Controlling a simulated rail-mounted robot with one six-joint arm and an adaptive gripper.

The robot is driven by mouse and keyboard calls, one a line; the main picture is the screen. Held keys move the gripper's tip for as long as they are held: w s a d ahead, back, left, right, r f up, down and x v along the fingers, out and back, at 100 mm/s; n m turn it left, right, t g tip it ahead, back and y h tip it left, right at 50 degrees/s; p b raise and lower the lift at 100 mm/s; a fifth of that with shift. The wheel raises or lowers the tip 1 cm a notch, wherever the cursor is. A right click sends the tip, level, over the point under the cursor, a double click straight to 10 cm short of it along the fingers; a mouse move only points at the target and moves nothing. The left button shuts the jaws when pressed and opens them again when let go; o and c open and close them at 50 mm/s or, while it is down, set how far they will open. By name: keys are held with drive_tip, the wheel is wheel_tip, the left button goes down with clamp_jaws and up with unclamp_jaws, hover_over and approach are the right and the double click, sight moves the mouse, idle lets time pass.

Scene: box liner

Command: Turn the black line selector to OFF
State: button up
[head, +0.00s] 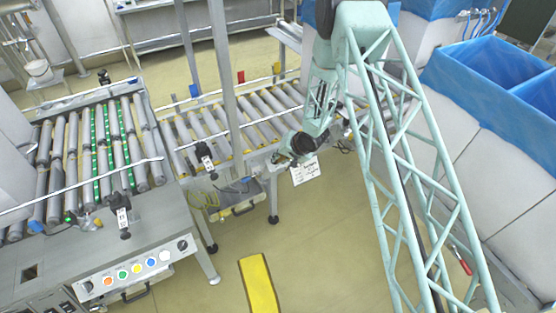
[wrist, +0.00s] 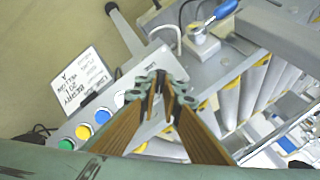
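In the head view, a small black selector-like knob (head: 183,244) sits at the right end of the button panel (head: 130,276) at lower left. Its label and setting are too small to read. My gripper (head: 297,147) is well to the right of that panel, beside the middle conveyor. In the wrist view, my gripper (wrist: 163,92) points at a grey panel with green (wrist: 66,145), yellow (wrist: 84,131) and blue (wrist: 103,115) buttons. Its fingers are a little apart, with a narrow gap. The fingers hide part of this panel, and I cannot make out a selector there.
A white printed sign (wrist: 85,80) stands beside the buttons in the wrist view. A blue-handled lever (wrist: 214,22) and conveyor rollers (wrist: 232,100) lie to the right. In the head view, a post (head: 229,100) rises left of my arm; floor (head: 320,240) is open in front.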

clamp_jaws()
drive_tip(key=shift+n, duration=0.4)
drive_tip(key=shift+a+f+n+h+b, duration=0.1)
drive_tip(key=shift+n+h+b, duration=0.3)
drive_tip(key=shift+n+b, duration=1.2)
drive_tip(key=n+b, duration=0.1)
drive_tip(key=n, duration=0.1)
drive_tip(key=shift+n+b, duration=0.3)
drive_tip(key=shift+b, duration=0.1)
drive_tip(key=shift+n+h+b, duration=0.3)
drive_tip(key=shift+n+b, duration=0.4)
drive_tip(key=shift+b, duration=0.15)
